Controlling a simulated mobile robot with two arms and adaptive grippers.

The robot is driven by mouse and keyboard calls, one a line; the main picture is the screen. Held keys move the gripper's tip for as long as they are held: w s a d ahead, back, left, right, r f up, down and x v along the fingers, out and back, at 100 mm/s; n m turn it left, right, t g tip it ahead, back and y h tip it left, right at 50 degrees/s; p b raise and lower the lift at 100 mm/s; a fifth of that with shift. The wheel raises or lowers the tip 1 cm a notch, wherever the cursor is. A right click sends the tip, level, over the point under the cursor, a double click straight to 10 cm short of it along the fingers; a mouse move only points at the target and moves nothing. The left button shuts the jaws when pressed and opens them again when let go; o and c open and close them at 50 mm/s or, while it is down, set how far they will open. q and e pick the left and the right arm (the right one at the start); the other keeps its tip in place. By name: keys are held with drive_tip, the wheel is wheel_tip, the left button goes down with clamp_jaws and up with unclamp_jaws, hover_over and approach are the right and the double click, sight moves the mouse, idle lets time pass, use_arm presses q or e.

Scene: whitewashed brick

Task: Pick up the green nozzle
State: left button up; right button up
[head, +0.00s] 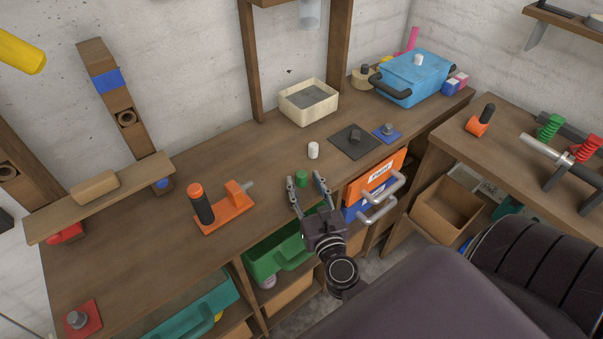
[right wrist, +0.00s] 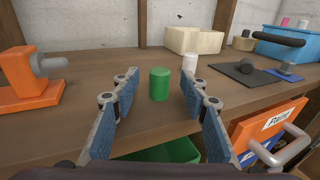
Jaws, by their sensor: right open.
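The green nozzle (head: 301,178) is a short green cylinder standing upright on the wooden workbench (head: 255,185), near its front edge. My right gripper (head: 306,181) is open and reaches over the bench edge towards it. In the right wrist view the green nozzle (right wrist: 159,84) shows between the two spread fingers (right wrist: 158,92), around the level of the tips, with a gap on each side. Nothing is held. My left gripper is not in view.
A white cylinder (head: 313,150) stands just behind the nozzle. An orange tool with a black handle (head: 228,208) is to the left. A dark mat (head: 354,141) and a cream box (head: 309,100) lie behind. An orange drawer (head: 374,177) is below right.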

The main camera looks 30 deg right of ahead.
sight(303, 180)
drive_tip(key=x, duration=0.2)
drive_tip(key=shift+w+d, duration=0.1)
drive_tip(key=shift+w, duration=0.25)
drive_tip(key=shift+w+d+f+p, duration=0.1)
drive_tip(key=shift+w+p, duration=0.15)
drive_tip(key=shift+p, duration=0.05)
drive_tip(key=c, duration=1.1)
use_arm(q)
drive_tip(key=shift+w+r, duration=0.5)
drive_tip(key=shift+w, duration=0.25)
use_arm(e)
drive_tip(key=shift+o, duration=0.2)
